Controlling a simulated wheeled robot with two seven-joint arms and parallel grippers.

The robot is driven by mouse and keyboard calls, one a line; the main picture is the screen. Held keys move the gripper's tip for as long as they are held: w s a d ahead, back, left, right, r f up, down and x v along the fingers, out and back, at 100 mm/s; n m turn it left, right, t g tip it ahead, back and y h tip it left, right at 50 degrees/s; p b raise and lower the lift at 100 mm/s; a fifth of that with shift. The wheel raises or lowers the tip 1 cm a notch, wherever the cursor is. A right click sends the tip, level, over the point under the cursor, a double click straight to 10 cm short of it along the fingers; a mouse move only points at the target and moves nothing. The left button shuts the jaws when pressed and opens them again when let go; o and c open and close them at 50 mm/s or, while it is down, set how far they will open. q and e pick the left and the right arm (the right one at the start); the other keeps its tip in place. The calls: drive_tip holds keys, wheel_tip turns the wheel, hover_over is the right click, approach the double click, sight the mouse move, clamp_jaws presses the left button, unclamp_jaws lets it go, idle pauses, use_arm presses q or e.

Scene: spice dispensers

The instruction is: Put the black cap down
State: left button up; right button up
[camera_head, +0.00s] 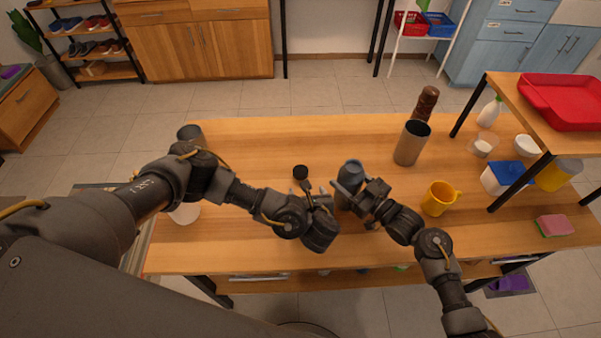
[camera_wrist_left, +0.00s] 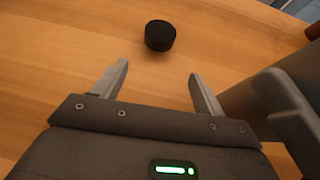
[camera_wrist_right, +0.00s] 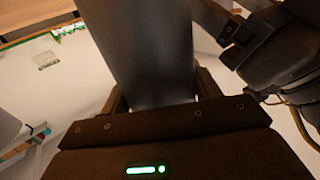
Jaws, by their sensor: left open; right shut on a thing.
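The black cap (camera_head: 300,172) sits on the wooden table, just beyond my left gripper (camera_head: 311,187). In the left wrist view the cap (camera_wrist_left: 160,36) rests on the wood ahead of the fingertips, apart from them. My left gripper (camera_wrist_left: 158,75) is open and empty. My right gripper (camera_head: 347,190) is shut on a blue-grey dispenser (camera_head: 351,172), which stands beside the left gripper. In the right wrist view the grey body of this dispenser (camera_wrist_right: 148,50) fills the space between the fingers. Its lower part is hidden by the grippers in the head view.
A metal cylinder (camera_head: 412,143), a brown pepper mill (camera_head: 426,103) and a yellow mug (camera_head: 438,198) stand on the right. A shelf with a red tray (camera_head: 565,100) is at the far right. A dark cup (camera_head: 190,133) stands at the left. The table's back middle (camera_head: 290,135) is clear.

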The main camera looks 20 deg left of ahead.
sight(302, 175)
use_arm(q)
drive_tip(key=shift+s+d+r+n+t+y, duration=0.3)
drive_tip(key=shift+d+r+y, duration=0.1)
drive_tip(key=shift+r, duration=0.1)
drive_tip(key=shift+s+d+r+n+t+y, duration=0.2)
drive_tip(key=shift+d+r+t+y, duration=0.15)
drive_tip(key=shift+r, duration=0.1)
drive_tip(key=x, duration=0.7)
drive_tip(key=shift+s+f, duration=0.1)
drive_tip(key=shift+a+x, duration=0.15)
drive_tip(key=shift+x, duration=1.15)
drive_tip(key=shift+a+x, duration=0.15)
drive_tip(key=shift+x, duration=1.15)
drive_tip(key=shift+s, duration=0.15)
drive_tip(key=shift+c, duration=0.4)
drive_tip(key=c, duration=1)
drive_tip(key=shift+c, duration=0.2)
wheel_tip(302, 175, up, 10)
drive_tip(key=shift+r, duration=0.1)
drive_tip(key=shift+d, duration=0.1)
